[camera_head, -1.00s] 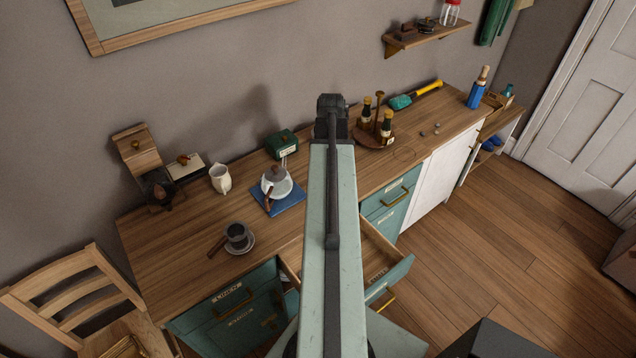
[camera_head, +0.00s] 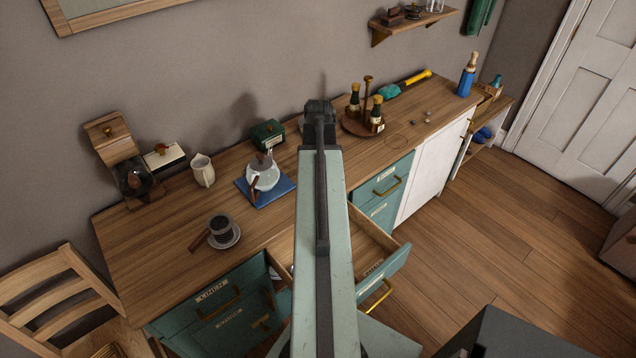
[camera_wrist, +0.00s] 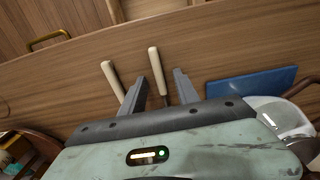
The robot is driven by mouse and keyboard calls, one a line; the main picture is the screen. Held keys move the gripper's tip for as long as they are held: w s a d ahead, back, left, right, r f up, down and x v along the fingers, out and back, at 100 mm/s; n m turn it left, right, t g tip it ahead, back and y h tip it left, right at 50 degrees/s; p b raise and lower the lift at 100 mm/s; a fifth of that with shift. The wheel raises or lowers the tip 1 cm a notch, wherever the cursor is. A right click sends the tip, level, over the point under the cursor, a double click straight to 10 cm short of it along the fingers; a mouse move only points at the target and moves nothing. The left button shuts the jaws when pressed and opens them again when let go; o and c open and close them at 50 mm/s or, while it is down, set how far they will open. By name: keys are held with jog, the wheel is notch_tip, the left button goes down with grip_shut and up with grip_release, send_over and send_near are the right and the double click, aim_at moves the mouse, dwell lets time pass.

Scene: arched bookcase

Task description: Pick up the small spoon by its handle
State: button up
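In the wrist view, two cream-handled utensils lie on the wooden counter: one left utensil (camera_wrist: 113,80) and one right utensil (camera_wrist: 155,62), whose handle runs into a thin dark shaft. Their heads are hidden by my gripper's body, so I cannot tell which is the small spoon. My gripper (camera_wrist: 164,74) is open, one grey finger on each side of the right utensil's shaft in the picture. I cannot tell how high the fingers are above it. The left utensil lies outside the fingers. In the head view my arm hides both utensils.
A blue mat (camera_head: 280,192) with a glass kettle (camera_head: 262,172) stands beside the utensils; it also shows in the wrist view (camera_wrist: 250,84). A round bottle caddy (camera_head: 352,124) stands on the other side. A drawer (camera_head: 388,268) is open below. A cup (camera_head: 221,228) sits on a saucer.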

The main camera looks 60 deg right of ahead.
jog(key=shift+r, duration=0.1)
grip_shut()
